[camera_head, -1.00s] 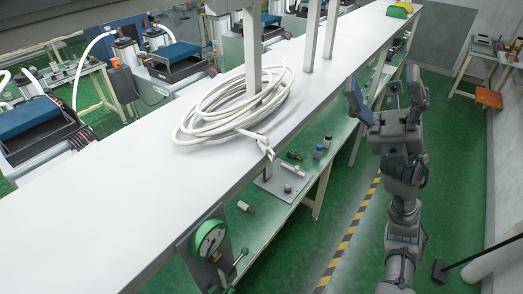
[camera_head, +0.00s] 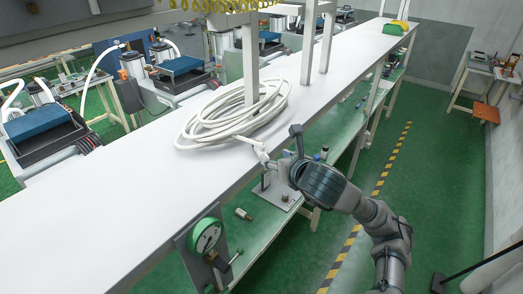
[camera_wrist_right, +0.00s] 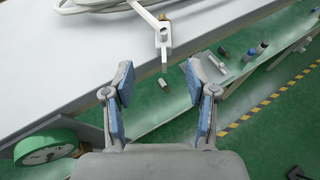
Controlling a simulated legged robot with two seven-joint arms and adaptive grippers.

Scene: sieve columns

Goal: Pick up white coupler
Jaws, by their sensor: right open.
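A white hose (camera_head: 222,120) lies coiled on the white table around a post. Its white end fitting, which looks like the coupler (camera_head: 262,155), hangs over the table's front edge. In the right wrist view this coupler (camera_wrist_right: 163,32) points down, beyond the fingers. My right gripper (camera_head: 284,152) is close to the coupler at the table edge, partly hidden by its own wrist. In the wrist view the right gripper (camera_wrist_right: 158,88) is open with nothing between its blue-padded fingers. The coupler appears apart from both fingers. My left gripper is not in view.
A green round gauge (camera_head: 205,237) is mounted at the table's front edge, left of the gripper. A small fitting (camera_head: 243,214) and several bottles stand or lie on the lower shelf. Posts (camera_head: 251,60) rise from the table.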

